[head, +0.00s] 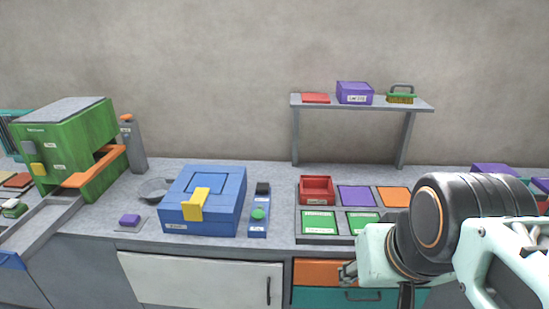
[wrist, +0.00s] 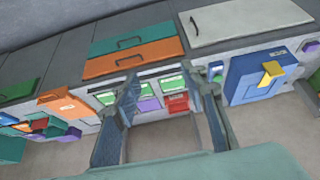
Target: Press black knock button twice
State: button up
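The black knock button (head: 263,188) is a small dark block at the far end of a narrow blue panel (head: 257,229) on the counter. A round green button (head: 258,214) sits nearer on the same panel. In the wrist view I cannot make out the black button; my finger is close to that area. My gripper (head: 348,272) is at the lower right in the head view, in front of the counter and well away from the button. In the wrist view my gripper (wrist: 162,84) has its fingers apart with nothing held between them.
A blue box (head: 228,208) with a yellow handle stands just left of the panel. A tray (head: 339,234) with a red bin (head: 316,189) and coloured squares lies to its right. A shelf (head: 423,104) stands behind. A green machine (head: 62,148) is at far left.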

grip_shut()
dwell(1.3)
